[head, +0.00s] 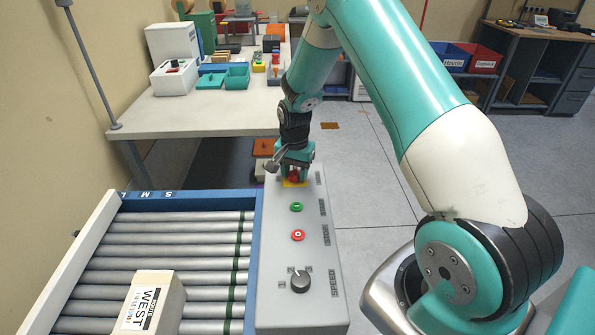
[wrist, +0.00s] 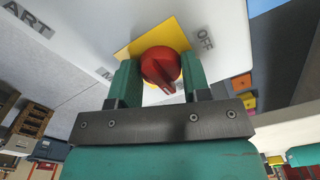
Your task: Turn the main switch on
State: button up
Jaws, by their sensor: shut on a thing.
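The main switch (wrist: 160,68) is a red rotary knob on a yellow plate (wrist: 180,37), seen close up in the wrist view. The label OFF stands beside the plate; another label is partly hidden. In the head view the red knob (head: 294,176) is at the far end of the grey control panel (head: 317,225), partly covered by my gripper. My gripper (wrist: 161,78) has its two green fingers on either side of the knob, shut on it. The knob's ridge slants slightly in the wrist view; which setting it points to I cannot tell.
On the panel are a green button (head: 296,207), a red button (head: 298,235) and a SPEED knob (head: 300,281). A roller conveyor (head: 165,255) with a box marked WEST (head: 152,303) lies left. A white table (head: 190,112) with several items stands behind. Floor on the right is open.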

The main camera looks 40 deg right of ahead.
aim_at(296, 170)
jog(key=shift+d+m, duration=0.25)
jog(key=shift+m, duration=0.15)
jog(key=o, duration=0.8)
jog(key=shift+o, duration=0.6)
jog(key=shift+a, duration=0.1)
jog(key=shift+r, duration=0.1)
notch_tip(296, 170, up, 17)
jog(key=b, duration=0.2)
jog(key=shift+r, duration=0.15)
